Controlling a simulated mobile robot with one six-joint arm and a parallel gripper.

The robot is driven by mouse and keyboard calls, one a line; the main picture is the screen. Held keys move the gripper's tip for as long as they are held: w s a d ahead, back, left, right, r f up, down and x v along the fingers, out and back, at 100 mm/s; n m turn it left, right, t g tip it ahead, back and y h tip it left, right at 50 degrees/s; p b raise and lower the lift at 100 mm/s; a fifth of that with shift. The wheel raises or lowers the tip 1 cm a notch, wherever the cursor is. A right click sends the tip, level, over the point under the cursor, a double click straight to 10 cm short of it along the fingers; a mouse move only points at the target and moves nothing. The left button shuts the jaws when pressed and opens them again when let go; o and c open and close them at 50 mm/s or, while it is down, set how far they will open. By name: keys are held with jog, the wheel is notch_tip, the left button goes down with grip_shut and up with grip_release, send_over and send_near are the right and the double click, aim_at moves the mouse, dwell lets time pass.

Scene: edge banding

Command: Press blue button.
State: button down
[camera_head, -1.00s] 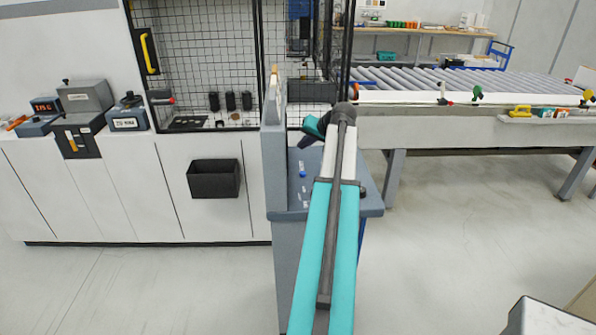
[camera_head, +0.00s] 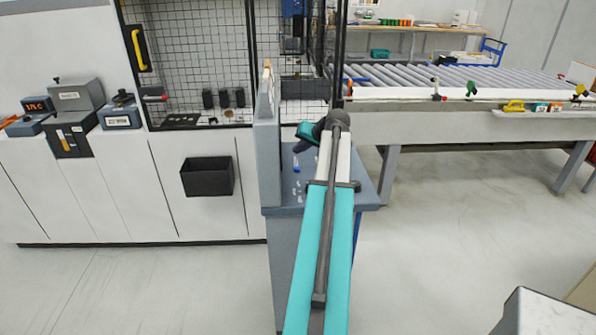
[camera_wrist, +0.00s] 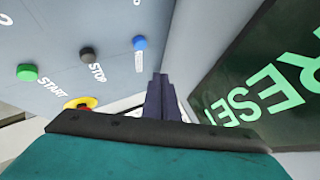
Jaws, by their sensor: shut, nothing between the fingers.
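The blue button (camera_wrist: 139,43) sticks up from the grey panel (camera_wrist: 110,20) in the wrist view, with a small white label beside it. It also shows as a small blue spot on the console top in the head view (camera_head: 296,169). My gripper (camera_wrist: 160,77) is shut and empty, its dark fingertips just below and slightly right of the blue button in the wrist view. A gap shows between them, so I see no contact. In the head view my gripper (camera_head: 299,148) is beyond the blue button, partly hidden by my arm.
On the same panel are a black STOP button (camera_wrist: 87,54), a green START button (camera_wrist: 27,72) and a red-yellow emergency button (camera_wrist: 80,102), partly hidden. A dark screen with green letters (camera_wrist: 262,85) stands close on the right. The roller conveyor (camera_head: 450,80) is behind right.

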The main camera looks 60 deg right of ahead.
jog(key=b, duration=0.2)
send_over(299, 170)
jog(key=shift+f, duration=2.3)
jog(key=shift+f+b, duration=0.75)
jog(key=shift+f, duration=0.15)
dwell(1.2)
dwell(0.3)
jog(key=shift+r+p, duration=0.4)
jog(key=shift+r, duration=0.5)
jog(key=shift+r, duration=0.1)
jog(key=shift+r+p, duration=1.1)
jog(key=shift+r, duration=1.3)
jog(key=shift+s, duration=0.15)
